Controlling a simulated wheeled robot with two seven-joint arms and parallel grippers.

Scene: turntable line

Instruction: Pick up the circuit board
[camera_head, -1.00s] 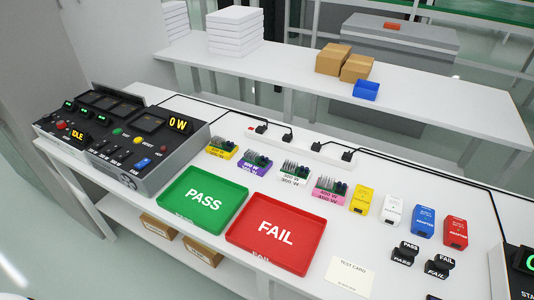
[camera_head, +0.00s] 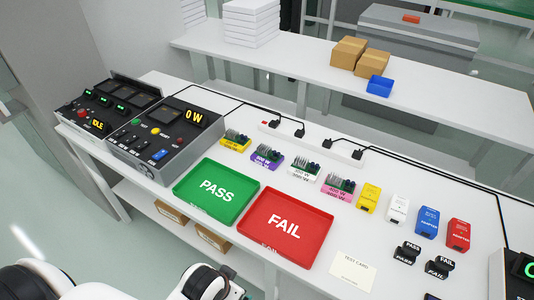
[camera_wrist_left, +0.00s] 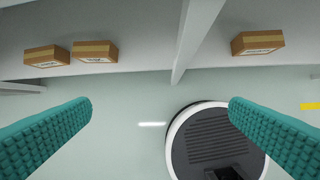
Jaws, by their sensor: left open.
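Several circuit boards stand in a row on the white bench in the head view, each on a coloured base: yellow (camera_head: 236,139), purple (camera_head: 267,156), white (camera_head: 304,168) and pink (camera_head: 338,184). My left arm enters at the bottom of the head view, but its jaws are out of that frame. In the left wrist view my left gripper (camera_wrist_left: 160,112) is open and empty, its two teal fingers wide apart over the floor. It is away from the boards, below or in front of the bench. My right gripper is not seen.
A green PASS tray (camera_head: 217,190) and a red FAIL tray (camera_head: 286,228) lie in front of the boards. Coloured adapters (camera_head: 398,208) stand to the right. A test console (camera_head: 165,135) is at the left. Cardboard boxes (camera_wrist_left: 95,51) sit on the lower shelf.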

